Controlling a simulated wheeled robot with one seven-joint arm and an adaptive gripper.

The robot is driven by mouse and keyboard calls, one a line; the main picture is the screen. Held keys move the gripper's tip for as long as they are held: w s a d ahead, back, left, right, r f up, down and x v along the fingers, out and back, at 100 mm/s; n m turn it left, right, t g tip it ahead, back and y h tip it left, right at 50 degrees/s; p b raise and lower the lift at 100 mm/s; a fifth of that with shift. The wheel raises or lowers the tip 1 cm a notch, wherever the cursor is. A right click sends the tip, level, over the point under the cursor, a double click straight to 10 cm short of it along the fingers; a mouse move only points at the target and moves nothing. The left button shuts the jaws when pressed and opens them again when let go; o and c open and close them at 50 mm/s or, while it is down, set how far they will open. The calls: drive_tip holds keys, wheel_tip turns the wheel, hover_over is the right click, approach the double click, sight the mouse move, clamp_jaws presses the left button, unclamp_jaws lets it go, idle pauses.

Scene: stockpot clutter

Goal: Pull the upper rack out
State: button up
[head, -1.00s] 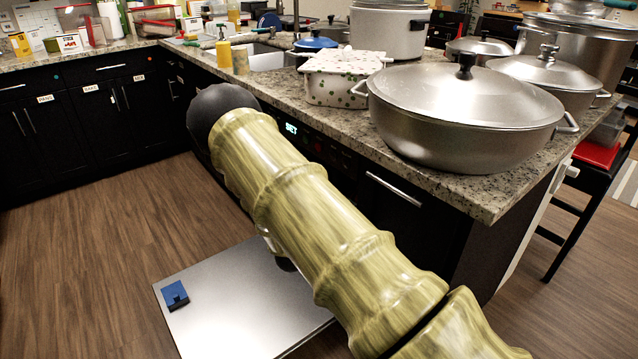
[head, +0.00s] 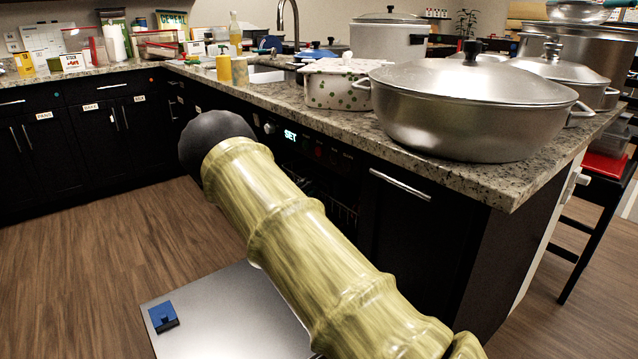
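The dishwasher's lit control strip (head: 290,135) reads SET under the counter edge. Its silver door (head: 225,305) lies folded down flat, with a blue fitting (head: 163,317) on its left part. Behind my arm the opening is dark. A small piece of what looks like a rack (head: 343,213) shows there, with thin reddish wires. I cannot tell for sure whether it is the upper rack. My thick yellow-green arm crosses the view from lower right to upper left and covers most of the opening. My gripper is not in view.
The granite counter (head: 490,185) carries a large lidded pot (head: 470,115), a dotted white pot (head: 335,90) and several other pots. A black cabinet (head: 405,245) with a bar handle stands right of the opening. Wooden floor (head: 75,265) is clear at the left.

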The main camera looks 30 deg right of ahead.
sight(319, 176)
drive_tip(key=b+x, duration=0.1)
drive_tip(key=x, duration=0.5)
drive_tip(key=shift+w+d, duration=0.25)
drive_tip(key=shift+d, duration=0.1)
clamp_jaws()
